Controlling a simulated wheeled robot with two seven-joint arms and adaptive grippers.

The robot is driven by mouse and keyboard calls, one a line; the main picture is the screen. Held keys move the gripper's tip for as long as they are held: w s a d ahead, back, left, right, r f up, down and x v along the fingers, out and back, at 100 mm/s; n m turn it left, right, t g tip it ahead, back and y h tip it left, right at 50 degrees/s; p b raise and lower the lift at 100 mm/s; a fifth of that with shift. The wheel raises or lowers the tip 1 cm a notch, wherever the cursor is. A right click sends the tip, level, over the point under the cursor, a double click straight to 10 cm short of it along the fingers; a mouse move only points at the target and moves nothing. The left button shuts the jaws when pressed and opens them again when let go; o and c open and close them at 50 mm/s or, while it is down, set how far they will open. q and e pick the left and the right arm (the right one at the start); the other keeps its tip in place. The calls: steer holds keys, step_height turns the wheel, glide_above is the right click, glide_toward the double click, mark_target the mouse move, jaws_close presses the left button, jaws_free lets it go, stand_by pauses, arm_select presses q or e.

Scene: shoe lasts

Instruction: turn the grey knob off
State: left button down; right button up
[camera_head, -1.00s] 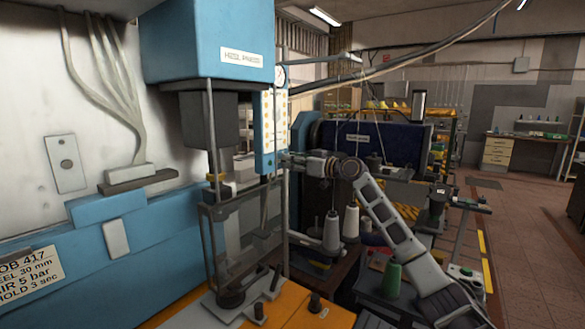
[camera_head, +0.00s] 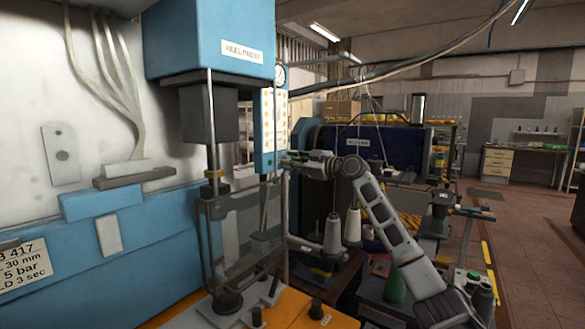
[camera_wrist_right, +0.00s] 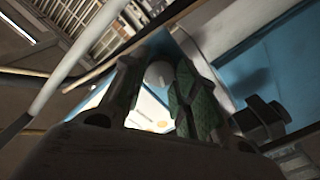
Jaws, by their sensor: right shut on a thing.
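My right gripper (camera_head: 285,160) is at the side of the blue control panel (camera_head: 267,135) on the heel press, with the arm coming in from the right. In the right wrist view its two green-padded fingers (camera_wrist_right: 160,95) are shut on a small pale grey rounded knob (camera_wrist_right: 158,73) between them. The blue and white panel lies just behind the fingers. In the head view the knob is hidden by the gripper, and its turn angle cannot be told. My left gripper is not in view.
The heel press head (camera_head: 215,40) overhangs on the left, above a clear guard (camera_head: 245,215) and orange table (camera_head: 290,310). Thread cones (camera_head: 333,236) stand below my right arm. A dark blue machine (camera_head: 385,145) stands behind it. Open floor lies at the right.

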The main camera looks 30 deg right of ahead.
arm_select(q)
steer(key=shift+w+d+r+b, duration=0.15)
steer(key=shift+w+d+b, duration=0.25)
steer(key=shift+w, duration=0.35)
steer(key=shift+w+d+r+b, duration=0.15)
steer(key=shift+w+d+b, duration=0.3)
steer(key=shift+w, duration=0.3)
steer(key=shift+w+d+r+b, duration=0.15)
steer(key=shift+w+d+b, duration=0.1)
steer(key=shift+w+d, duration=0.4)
arm_select(e)
steer(key=shift+n, duration=2.7)
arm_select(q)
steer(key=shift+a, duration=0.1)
arm_select(e)
steer(key=o, duration=1)
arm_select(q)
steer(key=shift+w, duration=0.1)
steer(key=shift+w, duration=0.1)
arm_select(e)
steer(key=shift+v, duration=5.95)
